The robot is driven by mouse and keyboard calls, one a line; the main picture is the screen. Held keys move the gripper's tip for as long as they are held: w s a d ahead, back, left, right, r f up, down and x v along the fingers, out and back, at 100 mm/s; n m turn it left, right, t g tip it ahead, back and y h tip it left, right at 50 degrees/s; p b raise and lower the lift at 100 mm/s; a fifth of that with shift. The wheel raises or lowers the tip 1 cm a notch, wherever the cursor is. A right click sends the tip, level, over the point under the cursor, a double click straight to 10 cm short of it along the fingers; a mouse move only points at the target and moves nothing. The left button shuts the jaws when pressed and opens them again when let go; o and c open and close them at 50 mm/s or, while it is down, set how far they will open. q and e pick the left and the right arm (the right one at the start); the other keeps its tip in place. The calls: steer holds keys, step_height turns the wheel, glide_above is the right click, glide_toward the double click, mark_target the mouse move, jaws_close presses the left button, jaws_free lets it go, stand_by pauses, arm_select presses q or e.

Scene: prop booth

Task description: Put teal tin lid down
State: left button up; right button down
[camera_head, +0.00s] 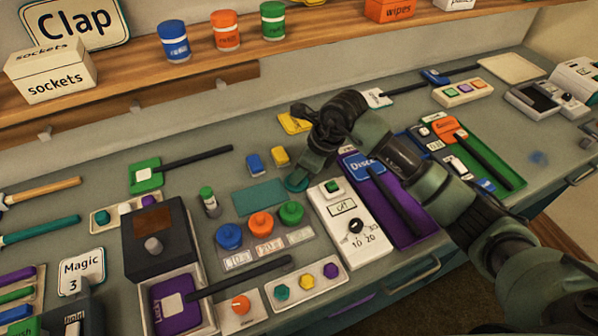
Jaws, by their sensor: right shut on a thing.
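My right gripper (303,174) reaches in from the right over the middle of the counter, pointing down. It is shut on the teal tin lid (296,185), a small round disc partly hidden by the fingers. The lid is low over or at the counter; I cannot tell whether it touches. It is just right of a flat teal rectangle (259,196) and behind the green knobbed lid (291,212). My left gripper is not in view.
Blue (229,236) and orange (261,225) knobbed lids stand in front of the teal rectangle. A white dial box (348,223) and a purple tray (407,208) are close on the right. Small blue (254,163) and yellow (280,156) blocks are behind.

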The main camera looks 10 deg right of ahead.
steer(key=c, duration=1.4)
jaws_free()
steer(key=shift+r+p, duration=0.45)
steer(key=shift+p, duration=0.1)
steer(key=shift+d+r, duration=0.15)
steer(key=shift+r, duration=0.2)
steer(key=b+v, duration=0.2)
steer(key=v, duration=0.9)
steer(key=shift+r, duration=0.2)
steer(key=shift+s, duration=0.1)
